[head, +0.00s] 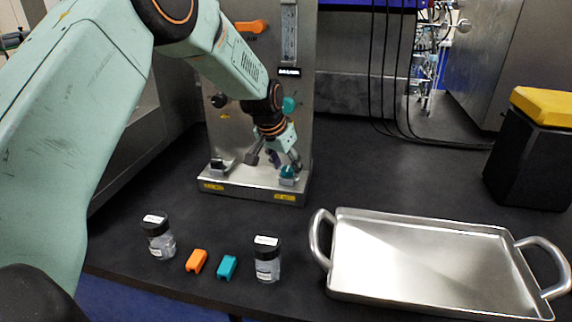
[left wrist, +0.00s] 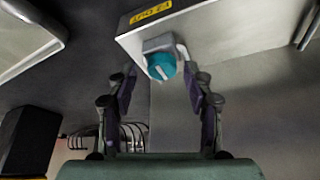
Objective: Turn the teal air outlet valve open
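The teal air outlet valve (head: 287,172) is a small round knob on the right of the steel stand's base. In the left wrist view the teal knob (left wrist: 161,67) bears a pale mark, and a yellow label sits beside it. My left gripper (head: 274,162) is open at the base, its fingers pointing down. In the left wrist view my left gripper (left wrist: 157,62) has its fingertips on either side of the knob, with nothing clamped; I cannot tell whether a finger touches it. My right gripper is not in view.
The steel stand (head: 234,140) rises behind my arm, with an orange handle (head: 251,27) and another teal part (head: 290,104). In front are two jars (head: 159,240) (head: 267,262), an orange clip (head: 196,262) and a teal clip (head: 227,267). A metal tray (head: 420,262) lies right.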

